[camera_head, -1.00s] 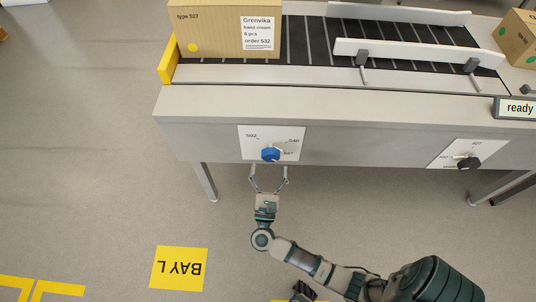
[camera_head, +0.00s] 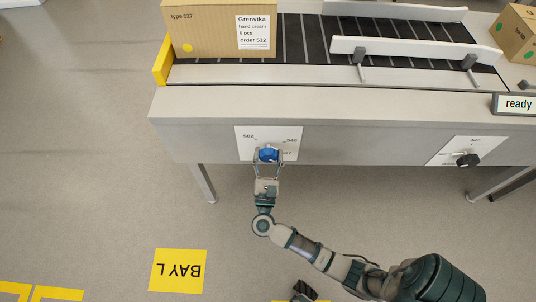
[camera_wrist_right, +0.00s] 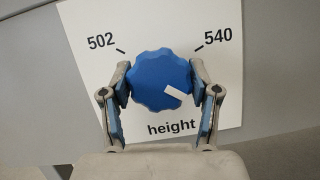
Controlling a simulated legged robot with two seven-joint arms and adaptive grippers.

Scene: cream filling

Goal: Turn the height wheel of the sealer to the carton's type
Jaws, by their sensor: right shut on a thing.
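The blue height wheel (camera_head: 269,154) sits on a white plate (camera_head: 244,146) on the sealer's front. My right gripper (camera_wrist_right: 160,88) is shut on the wheel, a finger at each side. In the wrist view the blue wheel (camera_wrist_right: 150,72) carries a white mark pointing to the lower right. The labels 502 at upper left and 540 at upper right are readable there; the lower right is covered by a finger. In the head view a partly hidden label ending in 7 shows there. The carton (camera_head: 218,30) reads type 527 with a yellow dot. My left gripper is not visible.
A second dark knob (camera_head: 467,160) sits on another plate to the right. A display (camera_head: 517,104) reads ready. Guide rails (camera_head: 415,50) stand over the dark belt, and another carton (camera_head: 518,35) is at the far right. The floor in front is open.

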